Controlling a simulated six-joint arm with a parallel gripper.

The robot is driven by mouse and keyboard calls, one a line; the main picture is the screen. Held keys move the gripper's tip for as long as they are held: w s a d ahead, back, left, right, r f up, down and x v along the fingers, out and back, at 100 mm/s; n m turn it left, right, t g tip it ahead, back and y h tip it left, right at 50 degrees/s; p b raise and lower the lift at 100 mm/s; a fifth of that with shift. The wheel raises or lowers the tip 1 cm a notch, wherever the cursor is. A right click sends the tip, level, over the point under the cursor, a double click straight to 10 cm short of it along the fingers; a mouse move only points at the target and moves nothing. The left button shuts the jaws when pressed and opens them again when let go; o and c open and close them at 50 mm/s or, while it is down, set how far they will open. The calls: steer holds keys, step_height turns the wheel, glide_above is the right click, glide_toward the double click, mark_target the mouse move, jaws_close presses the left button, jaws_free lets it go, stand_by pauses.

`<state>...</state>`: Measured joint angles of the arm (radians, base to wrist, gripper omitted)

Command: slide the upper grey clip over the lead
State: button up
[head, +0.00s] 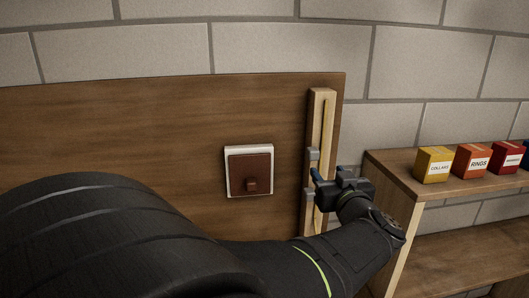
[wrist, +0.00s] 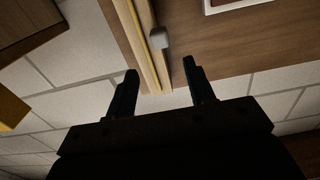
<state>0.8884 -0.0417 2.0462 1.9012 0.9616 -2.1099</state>
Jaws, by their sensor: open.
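A pale wooden strip (head: 317,115) stands upright on the brown board, with a thin yellow lead (head: 325,118) along it. The upper grey clip (head: 313,154) sits at the strip's left side, beside the visible lead. A lower grey clip (head: 308,195) is below it. My gripper (head: 317,177) is open in front of the strip, close below the upper clip in the head view. In the wrist view, a grey clip (wrist: 159,39) shows on the strip (wrist: 146,50), beyond the open fingertips (wrist: 159,68) and apart from them. The strip's lower part is partly hidden by my arm.
A brown switch with a white frame (head: 249,172) is on the board left of the strip. A wooden shelf (head: 398,176) stands close at the right, with yellow (head: 434,165), orange (head: 472,161) and red (head: 506,158) boxes on it. A block wall is behind.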

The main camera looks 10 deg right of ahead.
mark_target(315, 155)
steer(key=w, duration=1.2)
